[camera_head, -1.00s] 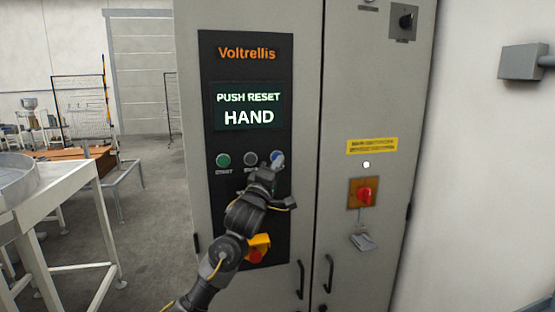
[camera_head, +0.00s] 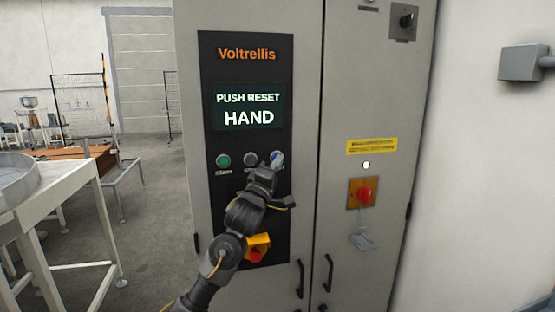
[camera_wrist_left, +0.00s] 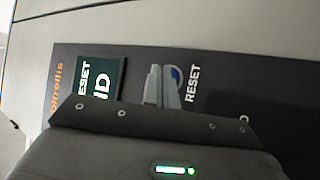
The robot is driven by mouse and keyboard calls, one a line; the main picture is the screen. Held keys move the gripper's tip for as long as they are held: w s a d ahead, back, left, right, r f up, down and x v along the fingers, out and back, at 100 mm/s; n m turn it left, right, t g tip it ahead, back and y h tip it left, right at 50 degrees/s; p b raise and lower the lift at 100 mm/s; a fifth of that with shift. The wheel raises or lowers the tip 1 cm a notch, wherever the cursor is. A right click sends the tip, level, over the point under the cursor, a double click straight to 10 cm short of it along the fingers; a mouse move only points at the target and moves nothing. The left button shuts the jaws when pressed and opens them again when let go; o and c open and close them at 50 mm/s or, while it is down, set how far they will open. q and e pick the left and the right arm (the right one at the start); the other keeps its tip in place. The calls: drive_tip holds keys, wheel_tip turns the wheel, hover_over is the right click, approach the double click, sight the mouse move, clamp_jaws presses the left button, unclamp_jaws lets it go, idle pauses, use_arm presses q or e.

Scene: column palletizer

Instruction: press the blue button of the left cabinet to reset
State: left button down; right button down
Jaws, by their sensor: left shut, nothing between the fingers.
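The left cabinet (camera_head: 258,289) carries a black panel with a display (camera_head: 248,107) reading "PUSH RESET HAND". The blue button (camera_head: 282,156) is at the right of the button row, mostly covered by my left gripper (camera_head: 276,161). In the left wrist view the blue button (camera_wrist_left: 178,77) shows as a blue arc beside the "RESET" label, partly hidden by the fingers of my left gripper (camera_wrist_left: 162,80). The left gripper is shut and empty, its tips at or just in front of the button; I cannot tell if they touch. My right gripper is not in view.
A green button (camera_head: 223,160) and a dark button (camera_head: 250,159) sit left of the blue one. A red emergency knob (camera_head: 256,256) on yellow is below my arm. The right cabinet door has a red switch (camera_head: 364,195). A white-framed table (camera_head: 75,190) stands at the left.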

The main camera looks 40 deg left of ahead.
use_arm(q)
drive_tip(key=shift+w+a, duration=0.2)
drive_tip(key=shift+a, duration=0.1)
idle(0.4)
drive_tip(key=shift+d, duration=0.1)
idle(0.4)
drive_tip(key=shift+s+d+p, duration=0.5)
drive_tip(key=shift+d, duration=0.05)
drive_tip(key=shift+d, duration=0.1)
drive_tip(key=shift+s+d+p, duration=0.3)
drive_tip(key=shift+s+d, duration=0.4)
drive_tip(key=shift+d, duration=0.3)
drive_tip(key=shift+s+d+p, duration=0.3)
drive_tip(key=shift+s+d, duration=0.4)
drive_tip(key=shift+d, duration=0.25)
